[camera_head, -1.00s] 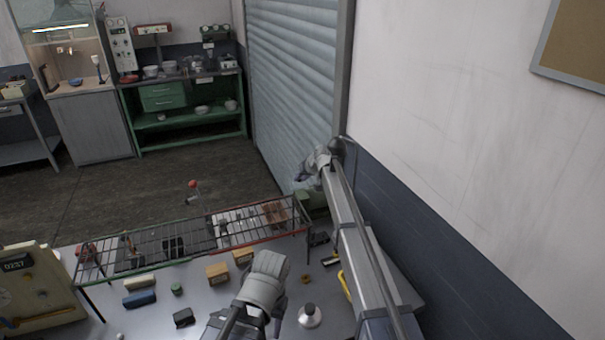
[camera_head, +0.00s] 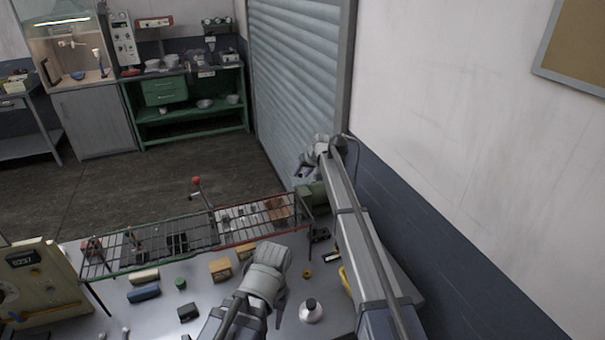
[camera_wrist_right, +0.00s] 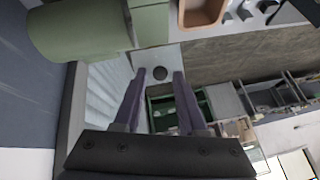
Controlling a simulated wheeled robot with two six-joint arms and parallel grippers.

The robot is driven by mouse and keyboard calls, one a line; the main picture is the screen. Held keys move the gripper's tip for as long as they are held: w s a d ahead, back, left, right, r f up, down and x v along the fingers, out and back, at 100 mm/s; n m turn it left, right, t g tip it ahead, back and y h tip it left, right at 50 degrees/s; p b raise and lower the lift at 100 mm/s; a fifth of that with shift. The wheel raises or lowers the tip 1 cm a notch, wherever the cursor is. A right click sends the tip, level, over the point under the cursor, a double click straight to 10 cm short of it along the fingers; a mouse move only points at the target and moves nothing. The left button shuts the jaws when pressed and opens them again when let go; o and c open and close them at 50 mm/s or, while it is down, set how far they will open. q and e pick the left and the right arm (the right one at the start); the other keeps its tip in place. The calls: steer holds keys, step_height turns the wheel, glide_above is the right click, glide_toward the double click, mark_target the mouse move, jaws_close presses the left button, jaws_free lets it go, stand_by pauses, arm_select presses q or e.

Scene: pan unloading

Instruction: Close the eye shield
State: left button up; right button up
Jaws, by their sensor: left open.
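I cannot make out an eye shield for certain. A green machine (camera_head: 314,194) stands at the back right of the bench; in the right wrist view its rounded green body (camera_wrist_right: 78,30) is at upper left. My right gripper (camera_head: 303,172) is above and just behind it in the head view. In the right wrist view the right gripper (camera_wrist_right: 159,72) is open and empty, and a pale plate with a dark round spot (camera_wrist_right: 160,57) lies beyond its fingertips. My left gripper (camera_head: 281,308) is low over the bench, its fingers partly hidden by its wrist, with nothing visible held.
A long wire rack (camera_head: 160,247) spans the bench's back. Small boxes (camera_head: 220,269), a blue block (camera_head: 143,294) and a silver cone-shaped item (camera_head: 311,312) lie on the bench. A beige machine (camera_head: 40,285) stands at left. A wall (camera_head: 440,130) bounds the right side.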

steer(key=shift+o, duration=0.8)
steer(key=shift+r, duration=0.1)
steer(key=p+v, duration=0.6)
steer(key=v, duration=0.1)
steer(key=shift+s+r, duration=0.2)
steer(key=shift+s, duration=0.05)
steer(key=shift+d, duration=0.1)
